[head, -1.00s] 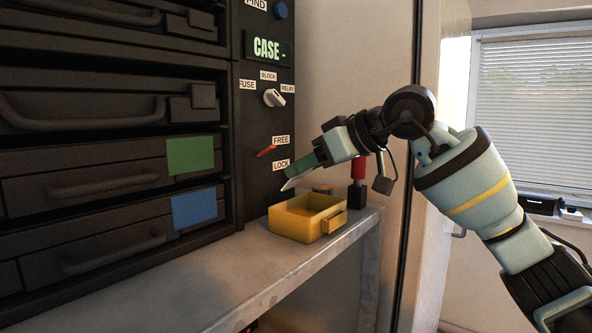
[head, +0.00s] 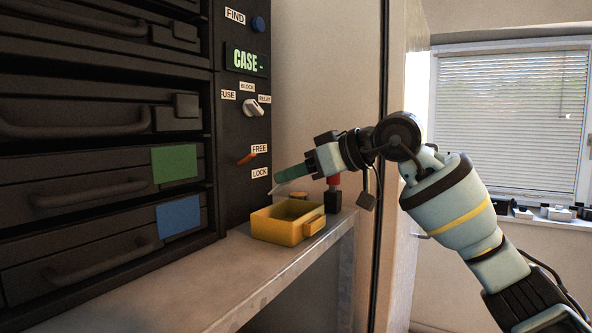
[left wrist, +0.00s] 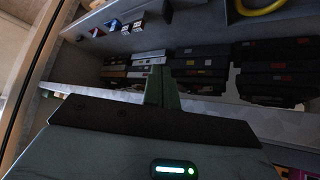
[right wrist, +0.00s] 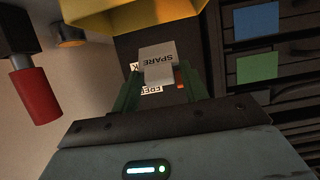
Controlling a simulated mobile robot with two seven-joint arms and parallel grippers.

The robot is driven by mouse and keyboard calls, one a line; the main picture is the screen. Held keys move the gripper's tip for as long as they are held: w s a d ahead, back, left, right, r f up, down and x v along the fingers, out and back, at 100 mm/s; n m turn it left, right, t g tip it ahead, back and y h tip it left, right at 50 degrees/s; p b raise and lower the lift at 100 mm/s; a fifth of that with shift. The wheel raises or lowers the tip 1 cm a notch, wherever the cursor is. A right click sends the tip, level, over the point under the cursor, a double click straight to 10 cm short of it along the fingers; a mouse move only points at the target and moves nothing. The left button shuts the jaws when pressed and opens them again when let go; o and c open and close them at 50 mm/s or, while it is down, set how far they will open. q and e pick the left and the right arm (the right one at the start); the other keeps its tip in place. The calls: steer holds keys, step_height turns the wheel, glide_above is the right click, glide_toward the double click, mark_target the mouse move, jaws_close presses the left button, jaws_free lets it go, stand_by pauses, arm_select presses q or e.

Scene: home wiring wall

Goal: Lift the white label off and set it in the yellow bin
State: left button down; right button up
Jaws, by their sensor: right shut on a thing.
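The white label (right wrist: 158,58), printed SPARE, is between the fingertips of my right gripper (right wrist: 160,84), which is shut on it. In the head view my right gripper (head: 290,174) is above and behind the yellow bin (head: 278,224), close to the black panel. The label shows there only as a thin pale edge below the fingers. The bin stands on the grey shelf, and its inside floor is mostly hidden. The bin also shows at the top of the right wrist view (right wrist: 130,14). My left gripper (left wrist: 162,86) is shut and empty, away from the bin.
A red and black object (head: 333,193) stands behind the bin. Dark drawers (head: 90,190) fill the left. The shelf (head: 170,285) is clear in front.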

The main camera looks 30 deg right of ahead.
step_height(320, 180, down, 3)
steer(key=shift+f, duration=0.15)
arm_select(q)
steer(key=shift+s+f+b, duration=0.35)
steer(key=shift+f+b, duration=0.05)
steer(key=shift+f, duration=0.15)
steer(key=shift+s+f+b, duration=0.3)
steer(key=shift+f+b, duration=0.05)
steer(key=shift+f, duration=0.15)
arm_select(e)
steer(key=shift+f, duration=1.45)
steer(key=o, duration=1.3)
steer(key=shift+o, duration=0.2)
arm_select(q)
steer(key=shift+s+f+g+b, duration=0.3)
steer(key=shift+f+b, duration=0.15)
steer(key=shift+f, duration=0.1)
arm_select(e)
steer(key=v, duration=0.7)
steer(key=shift+s+r, duration=0.15)
steer(key=shift+s, duration=0.25)
arm_select(q)
steer(key=shift+w+r, duration=0.1)
arm_select(e)
steer(key=shift+d, duration=0.15)
